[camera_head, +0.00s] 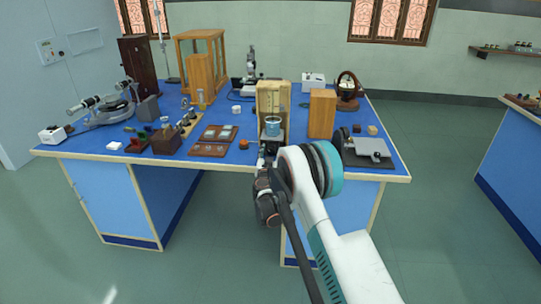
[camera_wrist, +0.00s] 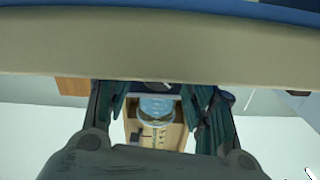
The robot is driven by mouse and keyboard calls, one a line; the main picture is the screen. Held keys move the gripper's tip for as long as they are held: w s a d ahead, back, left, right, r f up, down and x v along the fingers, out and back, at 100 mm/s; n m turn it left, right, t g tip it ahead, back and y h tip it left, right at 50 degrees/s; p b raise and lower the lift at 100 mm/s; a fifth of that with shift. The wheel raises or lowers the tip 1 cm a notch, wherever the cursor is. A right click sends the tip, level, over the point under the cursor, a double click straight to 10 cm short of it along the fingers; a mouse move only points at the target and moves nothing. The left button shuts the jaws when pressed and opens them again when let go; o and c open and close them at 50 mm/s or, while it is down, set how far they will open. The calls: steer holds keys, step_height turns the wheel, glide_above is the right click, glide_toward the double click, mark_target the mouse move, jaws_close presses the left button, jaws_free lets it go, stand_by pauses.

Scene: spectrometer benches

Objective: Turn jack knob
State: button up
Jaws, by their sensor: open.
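The jack (camera_head: 269,138) stands near the front edge of the blue bench, under a glass beaker of bluish liquid (camera_head: 272,126) and in front of an upright wooden stand (camera_head: 273,95). My gripper (camera_head: 265,158) is at the bench front, just before the jack. In the wrist view my gripper (camera_wrist: 160,95) is open, with one dark green finger on each side. The beaker (camera_wrist: 157,108) appears beyond and between the fingers. A small dark part shows between the fingertips at the bench edge; I cannot tell whether it is the knob. No contact with the jack is visible.
The bench edge (camera_wrist: 150,60) crosses the wrist view close to the fingers. A wooden block (camera_head: 322,113) and a balance on a dark board (camera_head: 368,158) stand to the right. Slide trays (camera_head: 212,140) and a small orange object (camera_head: 244,144) lie to the left.

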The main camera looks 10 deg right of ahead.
steer(key=c, duration=1.1)
steer(key=shift+o, duration=0.2)
steer(key=shift+n, duration=2.4)
steer(key=o, duration=1.1)
steer(key=shift+c, duration=0.2)
steer(key=v, duration=1.2)
steer(key=shift+a+r, duration=0.1)
